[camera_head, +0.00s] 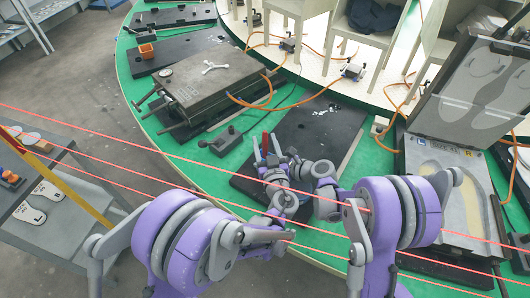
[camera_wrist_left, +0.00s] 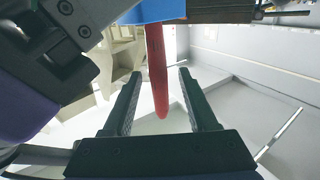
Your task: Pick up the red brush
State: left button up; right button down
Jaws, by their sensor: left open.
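The red brush shows in the left wrist view as a long red shaft (camera_wrist_left: 158,75) under a blue block (camera_wrist_left: 165,10). My left gripper (camera_wrist_left: 159,78) is open, with a finger on each side of the shaft and visible gaps to both. In the head view, a small red upright piece (camera_head: 265,142) stands by my left gripper (camera_head: 274,160) over the dark plate. My right arm's end (camera_head: 325,178) is close by on the right; its fingers cannot be made out.
The black plate (camera_head: 325,130) lies on the green carousel top (camera_head: 225,170). A metal mould (camera_head: 210,80) sits at the back left, and an open mould (camera_head: 445,175) at the right. Orange cables (camera_head: 285,103) and a small dark device (camera_head: 226,141) are near. A side table (camera_head: 60,235) stands left.

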pick_arm(q)
grip_shut()
dwell(1.4)
